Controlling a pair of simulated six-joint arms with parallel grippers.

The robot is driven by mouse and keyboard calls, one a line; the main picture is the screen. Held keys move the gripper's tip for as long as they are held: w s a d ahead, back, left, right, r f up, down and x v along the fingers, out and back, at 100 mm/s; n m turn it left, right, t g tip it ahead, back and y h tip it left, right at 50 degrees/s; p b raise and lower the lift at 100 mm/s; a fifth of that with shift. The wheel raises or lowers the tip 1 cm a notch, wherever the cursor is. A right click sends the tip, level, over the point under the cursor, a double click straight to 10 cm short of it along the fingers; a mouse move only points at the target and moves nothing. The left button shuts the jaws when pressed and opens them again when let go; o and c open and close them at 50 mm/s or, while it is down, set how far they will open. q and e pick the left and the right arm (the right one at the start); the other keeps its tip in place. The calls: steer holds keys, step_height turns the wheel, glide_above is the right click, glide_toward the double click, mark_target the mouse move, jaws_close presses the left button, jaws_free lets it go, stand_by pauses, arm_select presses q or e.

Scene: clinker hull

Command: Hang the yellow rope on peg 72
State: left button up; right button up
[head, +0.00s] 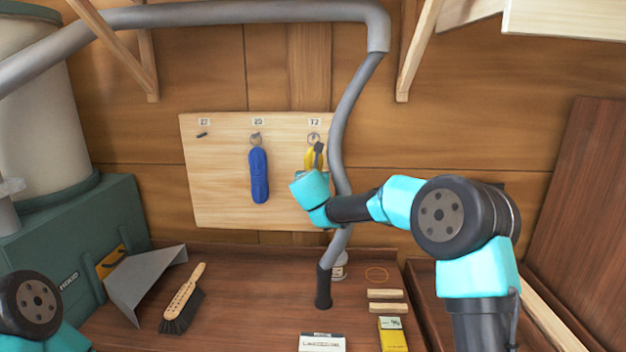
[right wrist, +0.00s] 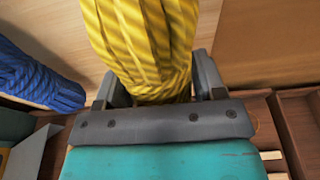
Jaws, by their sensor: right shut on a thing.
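The yellow rope (head: 311,158) is a bundle with a ring (head: 314,138) at its top, in front of the pale peg board (head: 215,185). The ring appears right below the label 72 (head: 314,122); I cannot tell whether it is around the peg or only in front of it. My right gripper (head: 317,160) is shut on the yellow rope, which also fills the space between the fingers in the right wrist view (right wrist: 150,45). The gripper covers the rope's lower part. My left gripper is out of view.
A blue rope (head: 259,175) hangs from the middle peg, left of the yellow one. The left peg (head: 202,135) is bare. A grey hose (head: 340,120) runs down close to the right of the yellow rope. A brush (head: 183,305) and dustpan (head: 145,285) lie on the bench.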

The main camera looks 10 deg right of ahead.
steer(key=shift+w+d+f, duration=0.1)
steer(key=shift+w+f, duration=0.05)
steer(key=shift+w, duration=0.1)
stand_by(0.6)
steer(key=o, duration=1.1)
steer(key=v, duration=1.7)
steer(key=shift+s, duration=0.2)
